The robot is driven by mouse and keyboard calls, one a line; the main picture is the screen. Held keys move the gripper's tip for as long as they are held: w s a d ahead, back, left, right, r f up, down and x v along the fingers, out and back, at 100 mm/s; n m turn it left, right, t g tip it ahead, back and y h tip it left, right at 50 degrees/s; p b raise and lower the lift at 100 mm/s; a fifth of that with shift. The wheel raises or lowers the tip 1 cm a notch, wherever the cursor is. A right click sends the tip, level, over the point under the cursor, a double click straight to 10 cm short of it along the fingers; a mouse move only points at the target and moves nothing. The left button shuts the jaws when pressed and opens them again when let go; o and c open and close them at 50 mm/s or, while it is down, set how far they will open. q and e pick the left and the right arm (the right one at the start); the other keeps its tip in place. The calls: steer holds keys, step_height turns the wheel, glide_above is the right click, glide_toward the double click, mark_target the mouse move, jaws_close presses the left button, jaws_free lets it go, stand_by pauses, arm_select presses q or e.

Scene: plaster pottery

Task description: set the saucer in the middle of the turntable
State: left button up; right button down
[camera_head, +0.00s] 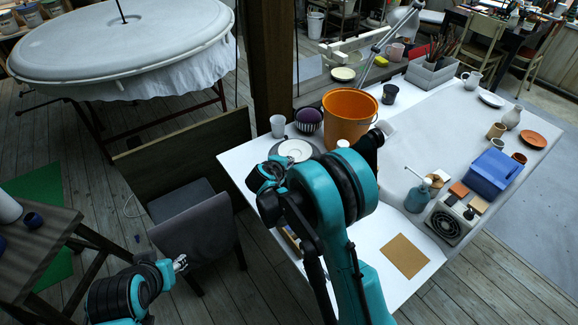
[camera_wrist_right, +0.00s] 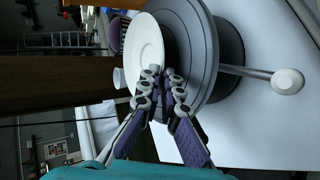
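The white saucer (camera_head: 297,150) shows over the dark grey turntable (camera_head: 275,149) at the left side of the white table, partly hidden by my right arm. In the right wrist view, the saucer (camera_wrist_right: 142,42) overlaps the left part of the turntable (camera_wrist_right: 205,45). My right gripper (camera_wrist_right: 162,75) has its fingers close together on either side of the saucer's near rim and looks shut on it. I cannot tell whether the saucer touches the turntable. My left gripper (camera_head: 181,263) is low at left, away from the table, too small to read.
An orange bucket (camera_head: 349,114), a striped bowl with a purple ball (camera_head: 308,118) and a pale cup (camera_head: 278,126) stand behind the turntable. A rod with a white knob (camera_wrist_right: 287,81) sticks out beside it. A blue bin (camera_head: 492,174) is at right.

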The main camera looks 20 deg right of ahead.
steer(key=shift+f, duration=0.15)
steer(key=shift+f, duration=0.15)
steer(key=c, duration=2.2)
jaws_free()
steer(key=shift+f, duration=0.1)
steer(key=shift+o, duration=1)
